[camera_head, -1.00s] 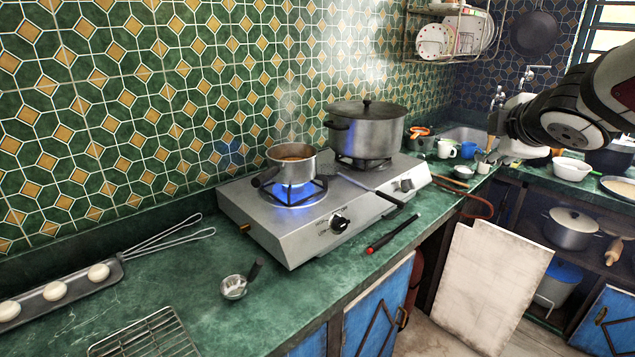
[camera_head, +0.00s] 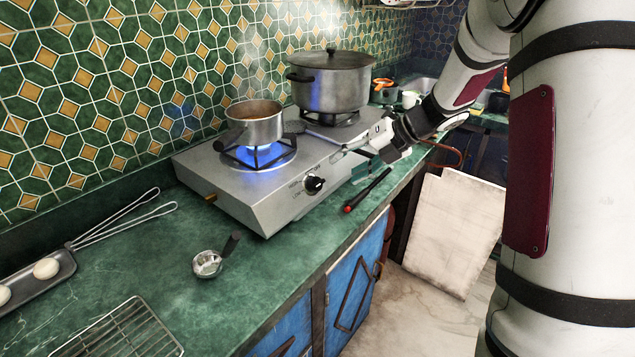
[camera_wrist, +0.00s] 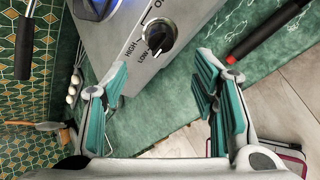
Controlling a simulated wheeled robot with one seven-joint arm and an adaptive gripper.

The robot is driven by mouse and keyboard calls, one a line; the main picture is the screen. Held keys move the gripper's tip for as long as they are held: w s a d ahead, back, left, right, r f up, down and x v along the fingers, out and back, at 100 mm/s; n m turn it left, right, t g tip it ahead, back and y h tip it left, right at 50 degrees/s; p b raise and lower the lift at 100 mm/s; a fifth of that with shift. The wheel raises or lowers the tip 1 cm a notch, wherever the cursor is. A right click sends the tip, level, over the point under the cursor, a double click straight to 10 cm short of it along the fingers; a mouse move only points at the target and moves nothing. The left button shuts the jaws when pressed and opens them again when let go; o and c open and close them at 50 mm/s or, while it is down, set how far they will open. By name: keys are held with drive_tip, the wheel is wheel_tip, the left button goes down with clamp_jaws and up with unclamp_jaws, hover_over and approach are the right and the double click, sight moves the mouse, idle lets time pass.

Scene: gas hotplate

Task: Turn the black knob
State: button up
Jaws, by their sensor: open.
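The black knob (camera_head: 314,184) is on the sloped front panel of the steel gas hotplate (camera_head: 235,190), below the left burner, which burns with a blue flame. In the wrist view the knob (camera_wrist: 158,36) shows at the top centre, beside printed HIGH and LOW marks. My gripper (camera_head: 348,164) is in front of the panel, a little to the right of the knob. In the wrist view its teal-padded fingers (camera_wrist: 160,85) are spread wide with nothing between them, and the knob lies beyond the fingertips, apart from them.
A small steaming pan (camera_head: 254,128) stands on the lit burner. A large lidded pot (camera_head: 331,83) stands on the right burner. A black and red tool (camera_head: 367,190) lies on the counter below my gripper. A small ladle (camera_head: 208,263) and a wire rack (camera_head: 118,332) lie in front.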

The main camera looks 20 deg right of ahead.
sight(321, 182)
drive_tip(key=b+x, duration=0.1)
drive_tip(key=x, duration=0.9)
drive_tip(key=c, duration=1.1)
drive_tip(key=shift+c, duration=0.2)
